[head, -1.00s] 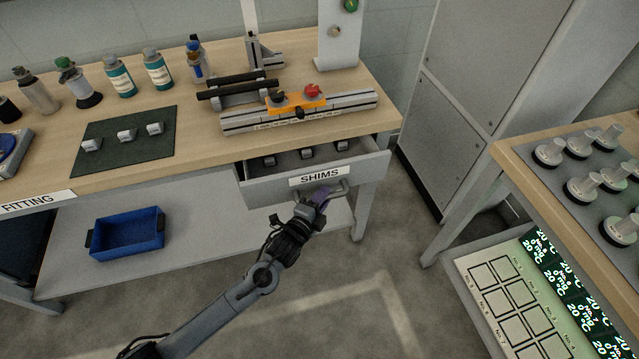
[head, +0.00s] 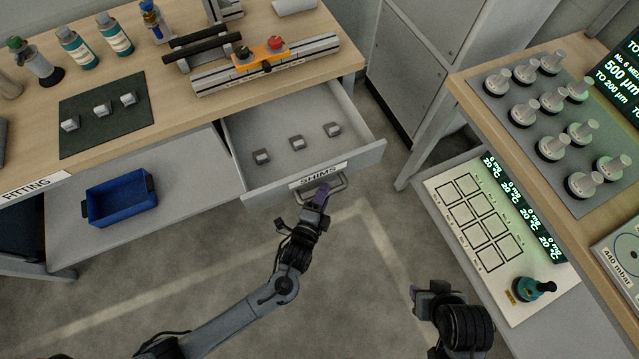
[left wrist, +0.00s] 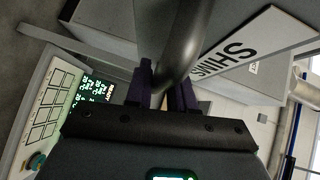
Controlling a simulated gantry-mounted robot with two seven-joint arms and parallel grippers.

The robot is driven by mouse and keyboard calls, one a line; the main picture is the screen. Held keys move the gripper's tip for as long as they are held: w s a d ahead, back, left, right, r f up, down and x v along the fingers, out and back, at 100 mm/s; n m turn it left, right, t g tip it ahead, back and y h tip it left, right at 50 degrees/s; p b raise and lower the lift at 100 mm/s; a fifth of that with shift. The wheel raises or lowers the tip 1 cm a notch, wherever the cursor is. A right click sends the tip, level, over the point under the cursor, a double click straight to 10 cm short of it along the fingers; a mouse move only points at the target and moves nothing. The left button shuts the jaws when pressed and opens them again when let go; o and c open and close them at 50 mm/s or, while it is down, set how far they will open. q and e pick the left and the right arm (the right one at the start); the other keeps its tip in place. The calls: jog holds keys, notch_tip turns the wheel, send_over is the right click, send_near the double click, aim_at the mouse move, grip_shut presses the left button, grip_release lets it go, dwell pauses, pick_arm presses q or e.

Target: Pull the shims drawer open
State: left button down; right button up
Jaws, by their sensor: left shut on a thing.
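The shims drawer (head: 365,153) is pulled well out from under the fitting bench, and its floor shows. Several small metal shim blocks, one of them here (head: 297,142), lie in a row inside it. Its front carries the SHIMS label (head: 318,176) and a grey bar handle (head: 335,186). My left gripper (head: 321,196) is shut on the handle. In the left wrist view the dark handle bar (left wrist: 183,45) passes between the purple-lined fingers (left wrist: 168,90), beside the label (left wrist: 240,45). My right gripper (head: 432,290) is low at the right, apart from the drawer; its jaws are unclear.
A blue bin (head: 122,198) sits on the lower shelf. A dark mat (head: 85,138) with small blocks and an orange-clamped rail fixture (head: 265,68) are on the bench. At the right stands another bench with several weights and a panel (head: 455,195). Floor before the drawer is clear.

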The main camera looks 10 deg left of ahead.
dwell(0.3)
pick_arm(q)
jog(key=c, duration=1.1)
grip_release()
jog(key=shift+s, duration=0.15)
jog(key=p+v, duration=0.2)
jog(key=v, duration=0.8)
jog(key=shift+s, duration=0.3)
